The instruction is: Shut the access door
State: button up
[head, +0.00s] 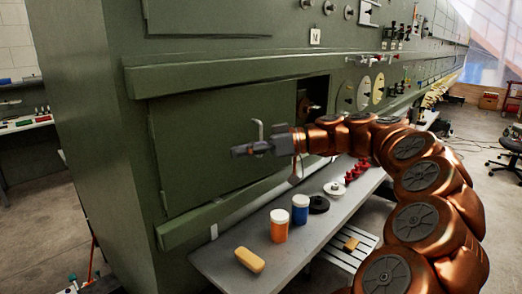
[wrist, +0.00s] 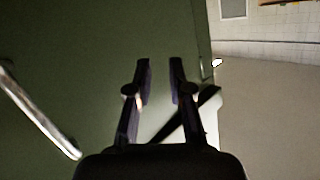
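A pale bent handle (head: 258,130) stands out near the door's right side; a pale bar, seemingly the same handle, shows at the left of the wrist view (wrist: 40,112). My gripper (head: 238,151) is in front of the door, just below and left of the handle, pointing left. In the wrist view its two fingers (wrist: 159,65) are apart with nothing between them. I cannot tell whether it touches the door.
A grey shelf (head: 215,262) below the door carries a yellow block (head: 249,260), an orange jar (head: 279,226), a blue jar (head: 300,209), a black disc (head: 319,204) and red parts (head: 355,172). Gauges and switches line the panel at right. Floor at far right is partly clear.

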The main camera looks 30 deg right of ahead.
aim_at(261, 139)
jog(key=d+t+h, duration=0.1)
jog(key=d+t, duration=0.4)
jog(key=d, duration=0.9)
jog(key=shift+f+p+x, duration=0.2)
jog(key=shift+p+x, duration=0.05)
jog(key=shift+x, duration=0.95)
jog(key=shift+f+p+x, duration=0.15)
jog(key=shift+p+x, duration=0.15)
jog(key=shift+x, duration=0.95)
jog(key=shift+f+p+x, duration=0.2)
jog(key=shift+p+x, duration=0.05)
jog(key=shift+x, duration=0.95)
jog(key=shift+s+a, duration=0.1)
jog(key=shift+a, duration=0.1)
jog(key=shift+c, duration=0.3)
grip_shut()
